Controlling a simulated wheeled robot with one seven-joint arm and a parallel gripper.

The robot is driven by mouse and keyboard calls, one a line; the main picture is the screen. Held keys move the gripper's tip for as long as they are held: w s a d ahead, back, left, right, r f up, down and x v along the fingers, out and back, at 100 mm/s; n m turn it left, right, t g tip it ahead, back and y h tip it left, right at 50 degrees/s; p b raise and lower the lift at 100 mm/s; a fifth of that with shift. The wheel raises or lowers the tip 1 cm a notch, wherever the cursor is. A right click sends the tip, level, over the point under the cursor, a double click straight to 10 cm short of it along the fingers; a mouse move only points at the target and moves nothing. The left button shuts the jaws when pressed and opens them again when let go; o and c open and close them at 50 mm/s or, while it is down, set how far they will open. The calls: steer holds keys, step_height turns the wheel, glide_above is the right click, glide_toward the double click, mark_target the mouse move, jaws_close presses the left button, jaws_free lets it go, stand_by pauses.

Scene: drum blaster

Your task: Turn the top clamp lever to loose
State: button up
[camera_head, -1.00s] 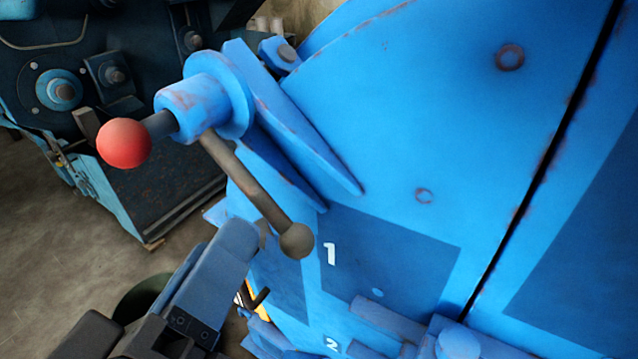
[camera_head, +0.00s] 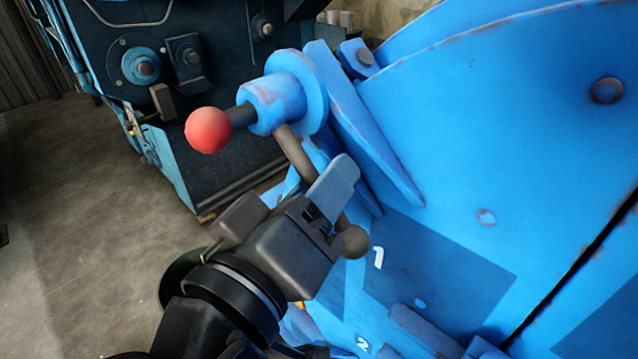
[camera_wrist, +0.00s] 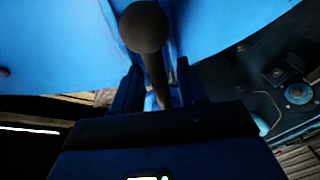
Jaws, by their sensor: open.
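The clamp lever (camera_head: 291,150) is a dark rod that slants down from a blue hub (camera_head: 275,100) to a dark ball end (camera_head: 353,242). A red ball (camera_head: 208,130) on a short dark shaft sticks out of the hub to the left. My gripper (camera_head: 290,200) is open at the lower part of the rod, and one finger hides part of it. In the wrist view the ball end (camera_wrist: 145,27) is large and near, and the rod runs down between my two fingers (camera_wrist: 158,88). I cannot tell whether either finger touches the rod.
The large blue drum blaster body (camera_head: 440,150) fills the right side, with a panel marked 1 (camera_head: 420,262) below the lever. A dark machine (camera_head: 185,110) stands behind at the left. The concrete floor (camera_head: 90,230) at the left is clear.

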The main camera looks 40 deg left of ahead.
jaws_close()
stand_by(0.3)
steer(key=shift+a+r, duration=0.1)
